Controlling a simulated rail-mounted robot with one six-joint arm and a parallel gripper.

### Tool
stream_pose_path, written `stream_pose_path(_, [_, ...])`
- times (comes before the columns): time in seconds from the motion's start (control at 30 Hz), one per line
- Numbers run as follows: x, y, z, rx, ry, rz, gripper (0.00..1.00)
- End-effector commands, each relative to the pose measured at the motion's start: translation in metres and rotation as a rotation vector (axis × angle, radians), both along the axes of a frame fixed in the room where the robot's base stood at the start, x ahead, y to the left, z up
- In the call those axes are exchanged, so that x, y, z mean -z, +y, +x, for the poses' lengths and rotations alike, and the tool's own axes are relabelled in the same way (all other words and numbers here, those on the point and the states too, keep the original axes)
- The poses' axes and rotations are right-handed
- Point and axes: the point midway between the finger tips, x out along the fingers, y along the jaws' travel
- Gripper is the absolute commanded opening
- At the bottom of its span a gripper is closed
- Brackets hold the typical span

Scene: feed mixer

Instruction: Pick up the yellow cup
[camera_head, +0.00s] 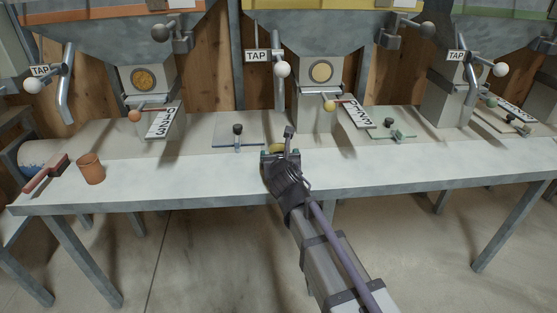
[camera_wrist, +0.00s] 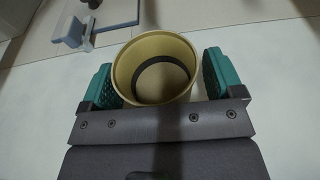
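The yellow cup (camera_wrist: 153,72) stands upright, mouth toward the wrist camera, and looks empty with a dark ring inside. In the head view only a bit of its yellow rim (camera_head: 277,148) shows behind my gripper (camera_head: 280,157), on the white bench top. In the wrist view my gripper (camera_wrist: 157,78) is open, with one green-padded finger on each side of the cup. A narrow gap shows at the right finger; at the left finger the cup's rim is very close, and I cannot tell if they touch.
An orange-brown cup (camera_head: 91,169) and a red brush (camera_head: 46,172) are on the bench's left. Hoppers and taps line the back. The front right bench is clear.

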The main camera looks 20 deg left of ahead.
Motion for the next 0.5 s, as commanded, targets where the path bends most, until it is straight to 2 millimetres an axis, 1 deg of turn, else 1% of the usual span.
stream_pose_path(0.03, [0.0, 0.0001, -0.0001, 0.0, 0.0, 0.0, 0.82])
stream_pose_path(0.07, [0.0, 0.0001, -0.0001, 0.0, 0.0, 0.0, 0.79])
stream_pose_path(0.4, [0.0, 0.0001, -0.0003, 0.0, 0.0, 0.0, 0.46])
stream_pose_path(0.5, [-0.001, 0.0001, -0.0002, 0.0, 0.0, 0.0, 0.45])
